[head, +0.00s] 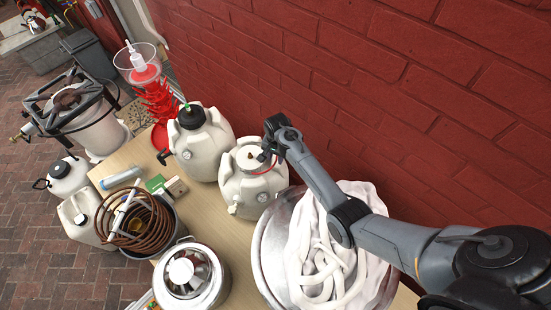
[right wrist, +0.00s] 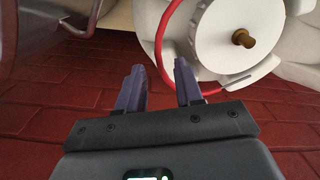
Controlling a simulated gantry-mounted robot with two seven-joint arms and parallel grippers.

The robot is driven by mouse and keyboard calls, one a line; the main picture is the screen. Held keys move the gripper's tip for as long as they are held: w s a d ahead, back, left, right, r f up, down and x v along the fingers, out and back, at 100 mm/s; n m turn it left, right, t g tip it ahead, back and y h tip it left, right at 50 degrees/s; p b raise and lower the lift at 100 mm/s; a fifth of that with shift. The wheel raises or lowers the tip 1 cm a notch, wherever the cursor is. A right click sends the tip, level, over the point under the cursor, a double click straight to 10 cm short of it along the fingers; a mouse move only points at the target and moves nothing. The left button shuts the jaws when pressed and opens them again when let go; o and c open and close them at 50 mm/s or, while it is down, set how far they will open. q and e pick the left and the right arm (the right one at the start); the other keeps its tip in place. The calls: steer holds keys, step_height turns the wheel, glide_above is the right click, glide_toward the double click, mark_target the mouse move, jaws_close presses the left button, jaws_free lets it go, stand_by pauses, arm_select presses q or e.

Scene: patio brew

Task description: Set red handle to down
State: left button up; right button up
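The red handle (right wrist: 161,48) is a thin red hoop curving around a white lid with a brass knob (right wrist: 243,39) in the right wrist view. In the head view, a short part of the red handle (head: 262,173) shows on top of a white jug (head: 247,194); the rest is hidden or too small. My right gripper (head: 267,155) is at the right side of this jug's top. In the right wrist view its two dark fingers (right wrist: 160,78) are apart, with the hoop just beyond and partly behind the right finger. I cannot tell whether they touch. My left gripper is not in view.
A second white jug (head: 200,150) with a black cap stands just left. A big metal pot (head: 266,262) holding white cloth-like coils is at right. A steel pot (head: 190,277) and a copper coil (head: 133,222) are in front. A red brick wall (head: 350,90) rises close behind.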

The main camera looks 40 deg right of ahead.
steer(key=shift+f, duration=0.7)
jaws_close()
stand_by(1.1)
